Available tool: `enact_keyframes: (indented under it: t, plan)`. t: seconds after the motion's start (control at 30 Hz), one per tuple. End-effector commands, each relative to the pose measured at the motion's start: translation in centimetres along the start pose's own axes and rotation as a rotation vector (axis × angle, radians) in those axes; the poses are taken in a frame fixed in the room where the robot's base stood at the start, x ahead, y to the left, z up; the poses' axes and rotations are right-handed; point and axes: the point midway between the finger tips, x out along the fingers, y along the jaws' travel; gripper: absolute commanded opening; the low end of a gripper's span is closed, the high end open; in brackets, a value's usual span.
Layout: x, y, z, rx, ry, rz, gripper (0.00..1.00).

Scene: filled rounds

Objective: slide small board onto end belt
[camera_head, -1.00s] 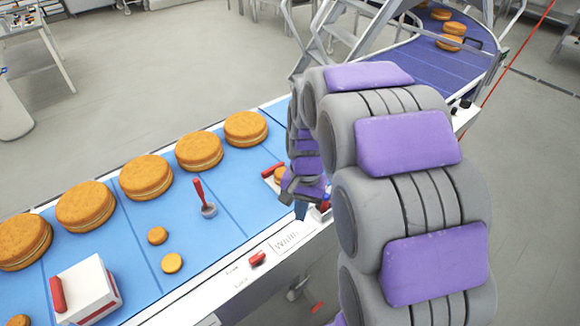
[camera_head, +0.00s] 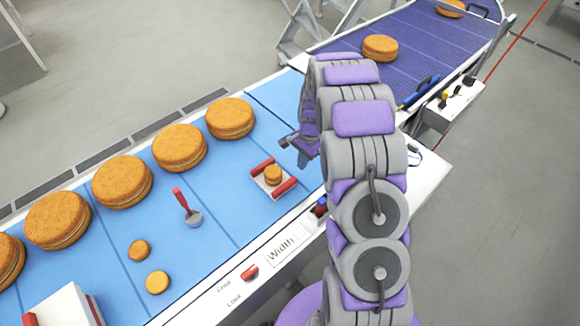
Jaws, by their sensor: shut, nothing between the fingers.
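The small board (camera_head: 259,183) is white with two red handles and lies on the light blue belt near its front edge. A small filled round (camera_head: 272,173) sits on it. My gripper (camera_head: 287,141) is just beyond the board and to its right, partly hidden by my arm; it is shut and appears apart from the board. The end belt (camera_head: 420,42), dark blue-purple, runs at the upper right past the end of the light blue belt. One filled round (camera_head: 380,48) stands on its near part and another (camera_head: 450,8) farther up.
Several large filled rounds (camera_head: 179,147) line the back of the light blue belt (camera_head: 225,200). A red-handled tool (camera_head: 187,207) and two small rounds (camera_head: 157,282) lie left of the board. A white box (camera_head: 65,308) stands at the lower left.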

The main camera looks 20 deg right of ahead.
Motion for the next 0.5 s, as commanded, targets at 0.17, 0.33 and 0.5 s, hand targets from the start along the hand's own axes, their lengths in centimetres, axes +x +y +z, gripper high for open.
enact_keyframes:
  t: [0.17, 0.33, 0.5]
  plan:
    - [0.4, 0.0, 2.5, -0.003, -0.003, -0.001, 0.0]
    - [1.1, 0.0, 5.8, -0.004, -0.004, 0.0, 0.0]
    - [1.6, 0.1, 9.0, -0.005, -0.004, 0.001, 0.0]
